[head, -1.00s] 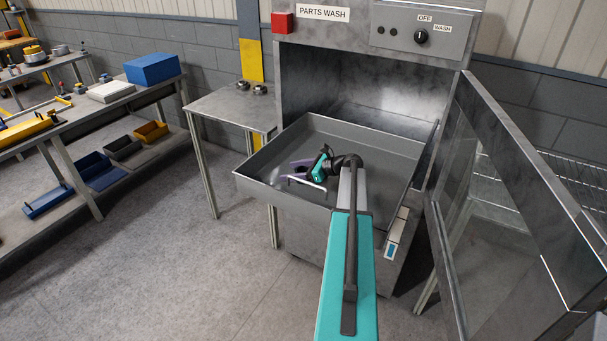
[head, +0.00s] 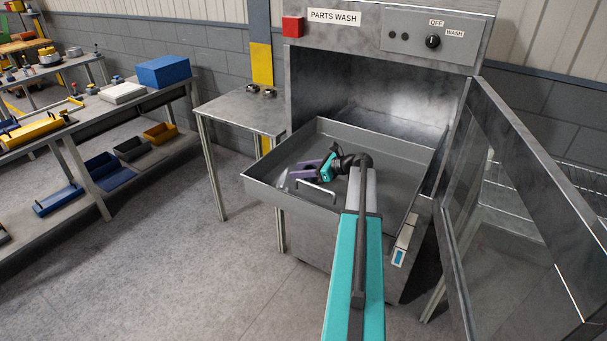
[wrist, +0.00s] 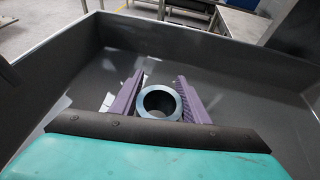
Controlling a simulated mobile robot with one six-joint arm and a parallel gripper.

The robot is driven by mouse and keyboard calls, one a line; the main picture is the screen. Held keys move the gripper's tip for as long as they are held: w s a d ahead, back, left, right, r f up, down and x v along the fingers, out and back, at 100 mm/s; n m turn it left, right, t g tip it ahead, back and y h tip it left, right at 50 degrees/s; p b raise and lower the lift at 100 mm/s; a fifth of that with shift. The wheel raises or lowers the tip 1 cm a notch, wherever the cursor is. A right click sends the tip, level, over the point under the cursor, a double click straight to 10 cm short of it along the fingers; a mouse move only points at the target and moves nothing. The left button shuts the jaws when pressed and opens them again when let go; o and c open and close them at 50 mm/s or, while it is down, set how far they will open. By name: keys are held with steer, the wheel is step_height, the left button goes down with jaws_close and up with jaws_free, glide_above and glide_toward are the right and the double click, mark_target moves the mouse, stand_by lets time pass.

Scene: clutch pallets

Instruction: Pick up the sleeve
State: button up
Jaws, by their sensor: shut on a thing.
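The sleeve (wrist: 160,89) is a short grey-blue metal ring with a round bore, seen from above in the wrist view. It stands between the two purple fingers of my gripper (wrist: 159,100), which are shut on it. In the head view my gripper (head: 308,172) is inside the grey wash tray (head: 385,158), near its left front corner. The sleeve is hard to make out there. The gap between the sleeve's underside and the tray floor cannot be judged.
The tray walls rise close around my gripper. The parts washer's glass door (head: 510,210) stands open at the right. A small metal table (head: 235,112) is at the left behind the tray. Shelving with bins (head: 100,170) is farther left, with open floor between.

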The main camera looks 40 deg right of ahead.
step_height(320, 180, up, 8)
steer(key=b, duration=0.2)
stand_by(0.3)
steer(key=shift+f, duration=0.1)
stand_by(0.4)
